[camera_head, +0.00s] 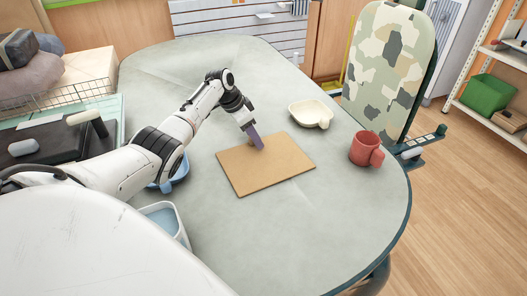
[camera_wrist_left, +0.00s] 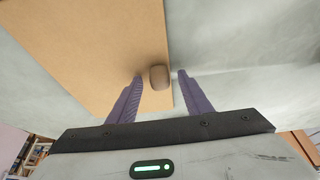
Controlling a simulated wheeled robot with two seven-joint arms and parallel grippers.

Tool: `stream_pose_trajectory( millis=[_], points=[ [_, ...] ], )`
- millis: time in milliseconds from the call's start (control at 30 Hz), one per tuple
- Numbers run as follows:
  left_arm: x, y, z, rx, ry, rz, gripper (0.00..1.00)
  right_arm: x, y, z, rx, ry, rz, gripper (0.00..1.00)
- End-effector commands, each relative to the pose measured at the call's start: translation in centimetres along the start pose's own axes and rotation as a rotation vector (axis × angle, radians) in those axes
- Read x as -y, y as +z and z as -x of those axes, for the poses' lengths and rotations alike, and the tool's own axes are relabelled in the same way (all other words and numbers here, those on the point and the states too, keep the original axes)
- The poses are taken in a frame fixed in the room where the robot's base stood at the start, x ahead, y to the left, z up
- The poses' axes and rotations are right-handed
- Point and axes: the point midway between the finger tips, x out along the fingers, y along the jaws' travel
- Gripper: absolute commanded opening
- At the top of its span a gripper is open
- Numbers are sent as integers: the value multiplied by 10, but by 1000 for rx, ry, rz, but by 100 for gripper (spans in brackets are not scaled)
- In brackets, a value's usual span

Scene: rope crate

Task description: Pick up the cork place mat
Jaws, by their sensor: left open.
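The cork place mat (camera_head: 277,165) is a flat tan rectangle lying on the grey-green table. My left gripper (camera_head: 257,143) points down at the mat's far edge, its purple fingers open. In the left wrist view the mat (camera_wrist_left: 90,40) fills the upper left. A small rounded brown tab (camera_wrist_left: 159,78) at its edge sits between the two open fingertips of my left gripper (camera_wrist_left: 161,75). Whether the fingers touch anything is not clear. My right gripper is not in view.
A cream dish (camera_head: 311,113) stands behind and right of the mat, and a red mug (camera_head: 366,148) stands near the table's right edge. A blue-and-white container (camera_head: 166,222) is at the left front. The table (camera_head: 310,235) is clear in front of the mat.

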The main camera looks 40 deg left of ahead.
Motion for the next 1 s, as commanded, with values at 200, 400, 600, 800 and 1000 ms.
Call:
stream_pose_trajectory(
  millis=[200,400,600,800,1000],
  points=[
    [0,0,0,0,-1,-1,45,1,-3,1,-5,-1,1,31],
    [0,0,0,0,0,0,13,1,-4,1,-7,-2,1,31],
    [0,-1,0,-2,-1,0,0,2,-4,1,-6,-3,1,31],
    [1,-2,4,-3,-2,0,0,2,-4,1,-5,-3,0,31],
    [2,-15,34,-6,-5,-1,0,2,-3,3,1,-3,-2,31]
  ],
)
